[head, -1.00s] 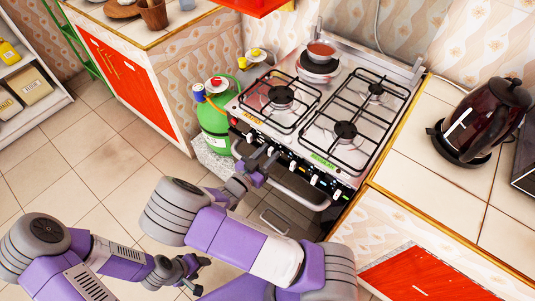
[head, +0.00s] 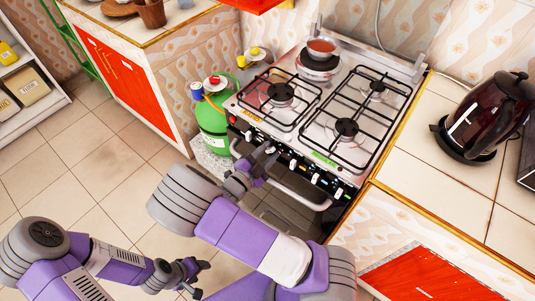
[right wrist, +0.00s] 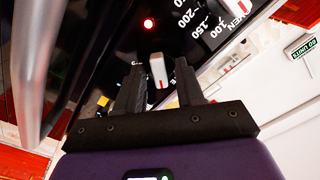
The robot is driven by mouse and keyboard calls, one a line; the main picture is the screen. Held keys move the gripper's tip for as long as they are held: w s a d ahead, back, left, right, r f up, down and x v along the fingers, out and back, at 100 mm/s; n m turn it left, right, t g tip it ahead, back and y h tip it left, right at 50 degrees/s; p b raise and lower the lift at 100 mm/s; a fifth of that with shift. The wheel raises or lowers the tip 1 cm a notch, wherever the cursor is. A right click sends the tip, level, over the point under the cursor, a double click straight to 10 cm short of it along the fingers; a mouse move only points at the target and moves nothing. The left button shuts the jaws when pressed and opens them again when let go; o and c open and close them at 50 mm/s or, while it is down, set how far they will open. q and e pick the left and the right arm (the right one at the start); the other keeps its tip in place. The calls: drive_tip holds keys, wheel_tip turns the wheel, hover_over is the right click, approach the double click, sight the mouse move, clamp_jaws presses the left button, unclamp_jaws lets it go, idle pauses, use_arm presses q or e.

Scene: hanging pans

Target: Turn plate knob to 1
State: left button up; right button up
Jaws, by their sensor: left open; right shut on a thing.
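The stove (head: 325,112) has a dark front panel with several white knobs, including one (head: 293,165) to the right of my right gripper. My right gripper (head: 266,160) is at this panel. In the right wrist view, a white knob (right wrist: 158,70) with a red mark stands between the fingers of my right gripper (right wrist: 159,78), which are shut on it. A red light and a dial marked OVEN, 100, 150, 200 are beside it. No plate number can be read at this knob. My left gripper (head: 196,275) is open and empty above the floor.
A red-filled pan (head: 321,48) stands on the stove's back left. A green gas bottle (head: 212,125) is left of the stove. A dark kettle (head: 490,115) stands on the right counter. The oven handle runs below the knobs. Floor at left is clear.

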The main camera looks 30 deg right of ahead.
drive_tip(key=shift+m, duration=0.4)
drive_tip(key=o, duration=1)
drive_tip(key=p+v, duration=0.1)
drive_tip(key=v, duration=0.6)
drive_tip(key=shift+a+p, duration=0.3)
drive_tip(key=shift+p, duration=0.05)
drive_tip(key=shift+s, duration=0.15)
